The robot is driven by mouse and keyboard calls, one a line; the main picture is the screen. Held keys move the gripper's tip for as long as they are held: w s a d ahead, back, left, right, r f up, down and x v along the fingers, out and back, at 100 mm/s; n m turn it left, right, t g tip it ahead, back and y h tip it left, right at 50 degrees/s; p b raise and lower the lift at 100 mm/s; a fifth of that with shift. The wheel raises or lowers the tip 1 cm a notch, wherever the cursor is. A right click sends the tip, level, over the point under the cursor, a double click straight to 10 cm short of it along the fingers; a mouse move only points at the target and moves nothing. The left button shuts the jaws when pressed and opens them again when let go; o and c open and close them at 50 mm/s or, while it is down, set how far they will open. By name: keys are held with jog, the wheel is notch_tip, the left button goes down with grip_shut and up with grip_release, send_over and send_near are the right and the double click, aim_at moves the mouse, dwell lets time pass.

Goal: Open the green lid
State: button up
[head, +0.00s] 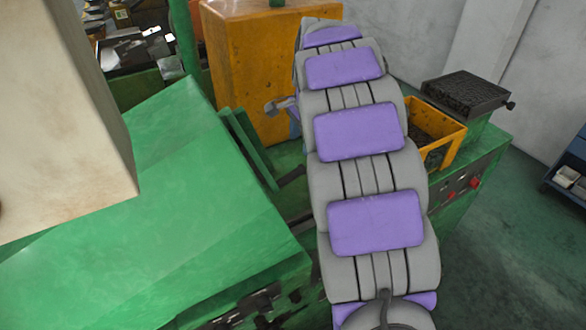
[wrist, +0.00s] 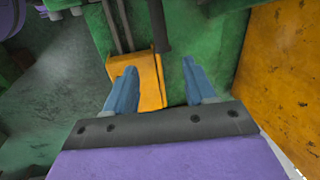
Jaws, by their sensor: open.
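The large green lid (head: 150,205) is a sloped cover on the machine, filling the left of the head view. Its lower right edge sits above a dark, cluttered gap, and I cannot tell whether it is fully shut. My gripper (wrist: 158,66) has two blue fingers spread apart with nothing held. A yellow block (wrist: 149,82) and a thin dark rod (wrist: 160,28) show in and beyond the gap between the fingers. I cannot tell whether they touch. In the head view my arm hides most of the gripper area.
An orange cabinet (head: 255,65) stands behind the lid, close to my arm. A yellow tray (head: 436,133) and a dark plate (head: 466,92) are right of my arm. The floor (head: 515,240) at right is clear. A pale block (head: 60,110) blocks the upper left.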

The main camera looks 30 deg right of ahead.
aim_at(296, 170)
jog(key=w+f, duration=0.1)
jog(key=f, duration=0.4)
jog(key=w+f+p, duration=0.1)
jog(key=f, duration=0.4)
jog(key=w+f, duration=0.1)
jog(key=f, duration=0.4)
jog(key=shift+f, duration=0.1)
jog(key=shift+c, duration=0.2)
grip_shut()
